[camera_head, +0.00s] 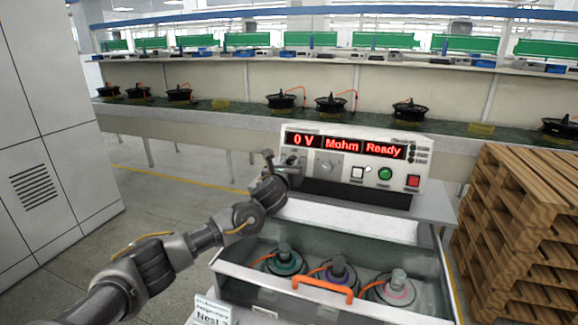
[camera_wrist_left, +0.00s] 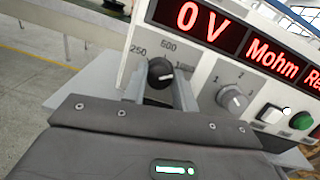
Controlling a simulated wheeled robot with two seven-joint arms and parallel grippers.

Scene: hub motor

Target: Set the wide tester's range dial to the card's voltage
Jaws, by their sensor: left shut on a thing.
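The wide tester (camera_head: 349,187) stands on the bench, its red display reading 0 V, Mohm and Ready. My left gripper (camera_head: 290,170) is at the left of its front panel. In the left wrist view, the black range dial (camera_wrist_left: 160,72) lies between my left fingers, which are shut on it. Marks 250, 500 and a partly hidden larger number surround the dial. I cannot clearly tell which mark it points to. A white card (camera_head: 212,312) at the lower edge shows "Nest"; its other print is too small to read. My right gripper is not in view.
A grey second knob (camera_wrist_left: 233,98) sits right of the dial, then a white button, a green button (camera_head: 385,174) and a red button (camera_head: 413,181). Below is a clear-walled case with an orange handle (camera_head: 322,289) and several motors. Wooden pallets (camera_head: 520,230) stand at right.

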